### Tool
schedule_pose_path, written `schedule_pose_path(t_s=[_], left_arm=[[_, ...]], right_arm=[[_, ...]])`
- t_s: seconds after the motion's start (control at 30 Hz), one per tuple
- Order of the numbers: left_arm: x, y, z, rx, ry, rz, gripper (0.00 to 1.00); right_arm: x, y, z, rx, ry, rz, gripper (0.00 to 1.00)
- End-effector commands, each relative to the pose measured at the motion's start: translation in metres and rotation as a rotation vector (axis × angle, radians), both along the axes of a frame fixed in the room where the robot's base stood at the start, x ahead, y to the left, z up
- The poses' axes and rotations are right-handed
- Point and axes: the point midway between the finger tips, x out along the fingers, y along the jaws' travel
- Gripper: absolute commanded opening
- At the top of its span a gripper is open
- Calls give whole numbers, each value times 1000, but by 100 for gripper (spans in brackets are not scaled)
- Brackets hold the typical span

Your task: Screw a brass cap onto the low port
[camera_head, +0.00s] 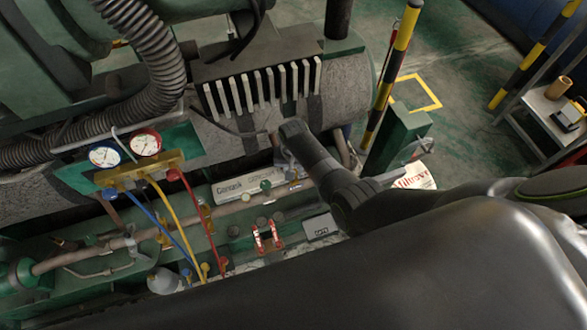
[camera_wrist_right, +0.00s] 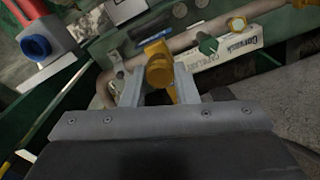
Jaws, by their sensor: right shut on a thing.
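My right arm comes in from the right in the head view, and its wrist hides most of the gripper there. In the right wrist view my right gripper (camera_wrist_right: 160,84) has its two fingers closed around a brass cap (camera_wrist_right: 158,72). The cap is beside the end of a copper-coloured pipe (camera_wrist_right: 118,80). A brass fitting (camera_head: 295,183) shows near that pipe end in the head view. I cannot tell whether the cap sits on a thread or which port it is at. My left gripper is not in view.
A green valve knob (camera_wrist_right: 208,45) and a white box (camera_head: 236,188) are close to the pipe. A gauge manifold (camera_head: 135,170) with blue, yellow and red hoses stands left. A red tool (camera_head: 267,237) lies below the pipe.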

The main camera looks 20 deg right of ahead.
Motion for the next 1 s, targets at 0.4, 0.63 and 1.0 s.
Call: schedule_pose_path(t_s=[0.4, 0.63, 1.0], left_arm=[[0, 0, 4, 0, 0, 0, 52], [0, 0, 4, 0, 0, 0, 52], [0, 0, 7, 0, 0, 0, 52]], right_arm=[[-1, 0, -2, 0, 3, -281, 5], [-2, 0, -2, 0, 4, -283, 5], [-2, 0, -3, 0, 5, -561, 28]])
